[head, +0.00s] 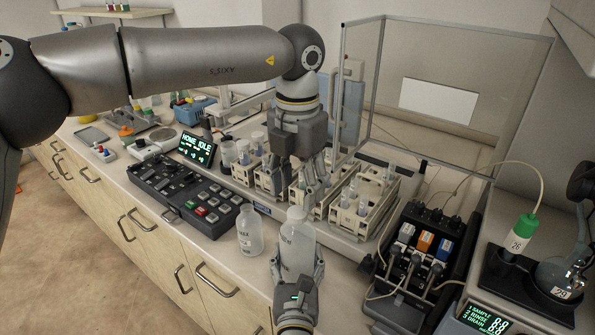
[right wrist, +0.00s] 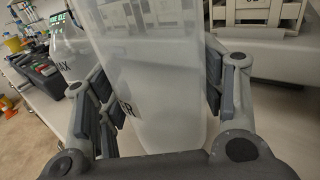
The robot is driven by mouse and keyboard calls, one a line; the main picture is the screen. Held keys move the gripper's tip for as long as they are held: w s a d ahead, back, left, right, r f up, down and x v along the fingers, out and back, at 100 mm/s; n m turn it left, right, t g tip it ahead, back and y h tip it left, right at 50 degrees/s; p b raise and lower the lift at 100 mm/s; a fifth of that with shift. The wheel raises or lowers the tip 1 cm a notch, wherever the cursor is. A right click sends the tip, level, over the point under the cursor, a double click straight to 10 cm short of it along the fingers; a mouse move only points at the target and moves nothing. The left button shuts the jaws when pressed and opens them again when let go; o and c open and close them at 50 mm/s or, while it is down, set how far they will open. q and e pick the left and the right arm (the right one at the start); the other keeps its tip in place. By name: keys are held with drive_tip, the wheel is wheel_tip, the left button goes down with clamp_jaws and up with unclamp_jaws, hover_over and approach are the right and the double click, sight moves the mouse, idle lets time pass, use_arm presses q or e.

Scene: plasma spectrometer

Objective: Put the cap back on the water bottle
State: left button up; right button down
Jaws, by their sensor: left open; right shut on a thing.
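A tall translucent water bottle (head: 297,241) stands upright at the front of the bench. My right gripper (head: 297,270) is shut around its sides from the front. In the right wrist view the bottle (right wrist: 155,75) fills the space between the fingers, with a label ending in "ER" partly visible. My left gripper (head: 301,190) points down, just above the bottle's top, with its fingers open. The bottle's mouth is close under or behind these fingers. I cannot make out a separate cap at this size.
A second translucent bottle (head: 249,230) stands close to the left. Behind are racks of vials (head: 356,212) and a clear screen (head: 447,85). A control panel (head: 188,195) lies left; a pump unit (head: 420,245) and a green-capped tube (head: 520,235) stand right.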

sight(297, 211)
use_arm(q)
drive_tip(key=shift+f, duration=2.45)
drive_tip(key=c, duration=1.1)
drive_tip(key=o, duration=1.2)
wheel_tip(297, 211, up, 12)
use_arm(e)
drive_tip(key=shift+c, duration=1.3)
unclamp_jaws()
